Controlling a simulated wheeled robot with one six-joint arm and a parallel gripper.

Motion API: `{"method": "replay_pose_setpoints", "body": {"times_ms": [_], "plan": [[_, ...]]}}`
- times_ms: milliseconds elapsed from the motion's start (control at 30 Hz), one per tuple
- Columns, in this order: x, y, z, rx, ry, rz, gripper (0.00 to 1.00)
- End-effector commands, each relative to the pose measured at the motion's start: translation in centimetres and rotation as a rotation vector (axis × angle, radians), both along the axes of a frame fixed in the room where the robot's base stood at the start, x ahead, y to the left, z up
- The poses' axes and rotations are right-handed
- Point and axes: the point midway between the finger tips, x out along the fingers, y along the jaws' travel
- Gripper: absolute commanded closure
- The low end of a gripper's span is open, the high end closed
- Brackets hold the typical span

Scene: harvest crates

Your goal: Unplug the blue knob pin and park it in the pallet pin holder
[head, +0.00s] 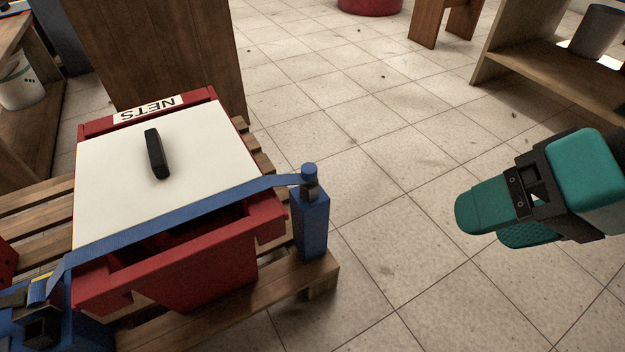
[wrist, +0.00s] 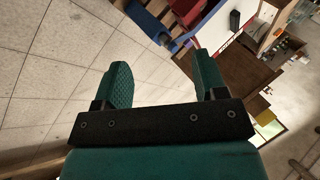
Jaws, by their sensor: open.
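The blue knob pin (head: 309,170) stands upright at the top of a blue post (head: 311,225) on the pallet's right corner. The right end of a blue bar (head: 190,213) meets the post just under the knob. My gripper (head: 500,222) is open and empty, well to the right of the post above the floor. In the wrist view its teal fingers (wrist: 161,62) are apart with nothing between them, and blue parts show beyond them at the top. I cannot make out which part is the pallet pin holder; blue hardware (head: 40,325) sits at the lower left.
A red crate (head: 205,275) with a white lid (head: 180,150), black handle and NETS label sits on the wooden pallet (head: 318,275). A brown wooden panel (head: 155,50) stands behind it. Tiled floor between post and gripper is clear. Wooden shelving (head: 560,85) is at upper right.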

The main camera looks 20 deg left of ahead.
Motion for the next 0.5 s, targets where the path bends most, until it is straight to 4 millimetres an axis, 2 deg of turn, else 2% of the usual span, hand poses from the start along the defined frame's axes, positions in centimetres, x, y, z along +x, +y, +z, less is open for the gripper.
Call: {"method": "replay_pose_setpoints", "body": {"times_ms": [33, 100, 200, 300, 400, 500], "plan": [[0.4, 1.9, -4.4, 0.087, 0.071, -0.077, 0.35], [1.0, 4.8, -7.0, 0.239, 0.200, -0.218, 0.35], [2.1, 8.3, -10.0, 0.455, 0.440, -0.432, 0.35], [3.7, 10.9, -12.7, 0.653, 0.731, -0.649, 0.35], [5.7, 12.3, -15.3, 0.820, 1.028, -0.854, 0.35], [7.7, 12.7, -17.6, 0.947, 1.290, -1.027, 0.35]]}}
